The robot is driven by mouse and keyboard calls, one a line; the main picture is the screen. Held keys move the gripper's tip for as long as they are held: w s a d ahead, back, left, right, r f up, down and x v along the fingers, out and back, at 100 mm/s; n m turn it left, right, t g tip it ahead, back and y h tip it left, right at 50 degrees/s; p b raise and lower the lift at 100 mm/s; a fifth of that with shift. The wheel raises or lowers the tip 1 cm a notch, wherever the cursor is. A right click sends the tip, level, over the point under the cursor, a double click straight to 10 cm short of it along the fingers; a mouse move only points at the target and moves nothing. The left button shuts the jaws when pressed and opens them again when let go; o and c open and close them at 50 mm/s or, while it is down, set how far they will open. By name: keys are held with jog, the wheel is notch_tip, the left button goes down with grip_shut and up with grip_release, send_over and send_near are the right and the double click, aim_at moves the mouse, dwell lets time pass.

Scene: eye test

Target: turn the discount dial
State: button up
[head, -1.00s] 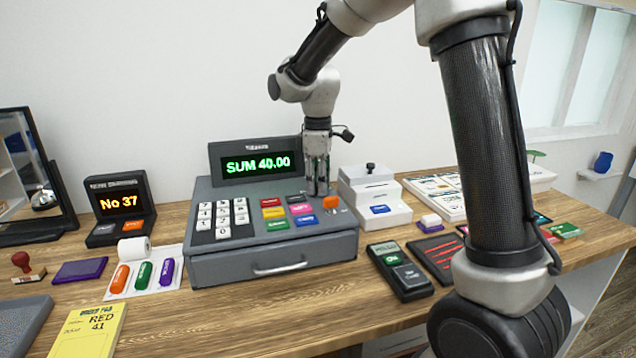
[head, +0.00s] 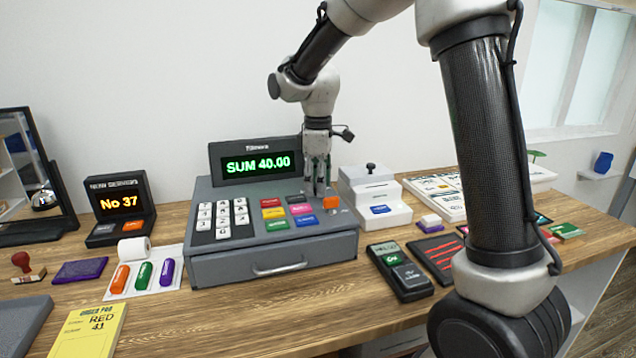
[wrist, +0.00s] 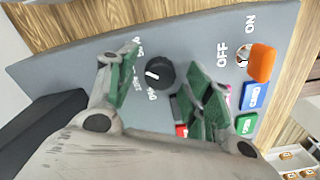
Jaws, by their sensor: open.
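The discount dial (wrist: 160,73) is a round black knob with a white pointer line on the grey panel of the cash register (head: 250,255). In the wrist view its pointer faces left, towards small printed marks partly hidden by a finger and too blurred to read. My gripper (wrist: 163,70) is open, its green-padded fingers on either side of the dial with a visible gap on the left; contact on the right cannot be told. In the head view my gripper (head: 317,190) is above the register's right part and the dial cannot be made out.
An orange switch (wrist: 261,62) marked OFF and ON stands close right of the fingers. Coloured keys (head: 275,213) lie beside them. The display (head: 257,165) reading SUM 40.00 rises behind. A white box (head: 373,195) stands to the right.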

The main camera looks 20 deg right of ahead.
notch_tip(320, 180, up, 12)
dwell(0.4)
notch_tip(320, 180, down, 4)
jog(key=n, duration=0.4)
jog(key=shift+f, duration=0.2)
notch_tip(320, 180, down, 8)
jog(key=shift+r, duration=0.15)
